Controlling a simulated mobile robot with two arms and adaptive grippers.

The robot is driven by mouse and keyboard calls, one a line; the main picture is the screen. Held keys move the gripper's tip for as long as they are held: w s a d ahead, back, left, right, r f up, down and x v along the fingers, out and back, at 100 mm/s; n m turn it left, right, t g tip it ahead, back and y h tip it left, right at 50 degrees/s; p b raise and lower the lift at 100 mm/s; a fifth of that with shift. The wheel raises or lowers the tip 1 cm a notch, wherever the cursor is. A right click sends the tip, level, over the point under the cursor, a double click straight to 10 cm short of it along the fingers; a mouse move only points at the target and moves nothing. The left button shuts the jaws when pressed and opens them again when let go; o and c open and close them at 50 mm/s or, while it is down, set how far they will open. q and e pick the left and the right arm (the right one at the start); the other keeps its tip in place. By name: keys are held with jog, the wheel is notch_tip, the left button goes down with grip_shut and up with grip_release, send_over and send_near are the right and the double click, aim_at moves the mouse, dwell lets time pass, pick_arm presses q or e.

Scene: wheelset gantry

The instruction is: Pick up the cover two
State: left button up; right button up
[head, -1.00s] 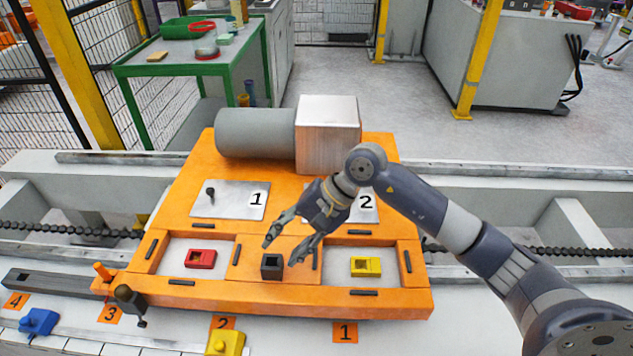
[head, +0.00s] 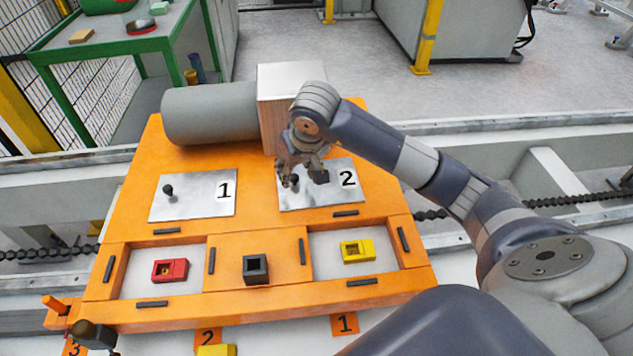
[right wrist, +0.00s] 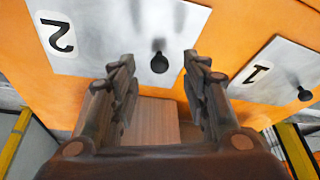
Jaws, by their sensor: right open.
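Cover two (head: 318,199) is a silver plate marked 2, lying flat on the orange fixture's right side. Its dark round knob (right wrist: 160,63) shows in the right wrist view, just beyond and between the two fingertips. My right gripper (head: 305,180) is open and hangs low over cover two. Its fingers partly hide the knob in the head view. In the right wrist view my open fingers (right wrist: 160,70) point toward the plate with nothing held between them. My left gripper is not in view.
Cover one (head: 205,200) lies to the left with its own knob. Red (head: 170,270), black (head: 255,269) and yellow (head: 357,250) blocks sit in front. A grey cylinder (head: 210,112) joined to a metal-topped block (head: 292,82) stands right behind the covers.

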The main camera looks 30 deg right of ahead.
aim_at(295, 177)
jog(key=x, duration=0.4)
jog(key=shift+d+r, duration=0.1)
jog(key=shift+r, duration=0.1)
grip_shut()
